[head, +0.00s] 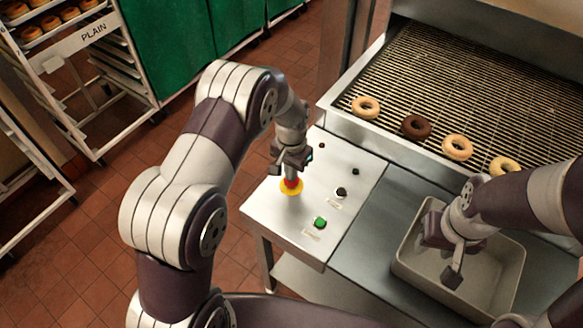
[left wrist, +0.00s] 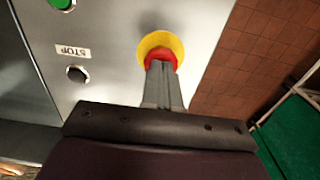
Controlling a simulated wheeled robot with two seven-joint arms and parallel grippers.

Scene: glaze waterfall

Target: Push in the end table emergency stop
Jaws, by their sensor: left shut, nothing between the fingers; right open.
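The emergency stop is a red button (head: 291,183) on a yellow round base (head: 290,189), set in the metal top of the end table (head: 270,222). My left gripper (head: 288,176) is shut and empty, directly over the red button. In the left wrist view its fingertips (left wrist: 160,68) overlap the red button (left wrist: 161,58), with the yellow ring (left wrist: 152,44) around it. Whether they touch, and whether the button is pressed, I cannot tell. My right gripper (head: 447,262) is open, over the grey bin.
A grey bin (head: 403,268) stands to the right. A conveyor (head: 440,85) with several doughnuts runs behind. A rack (head: 90,60) stands at far left.

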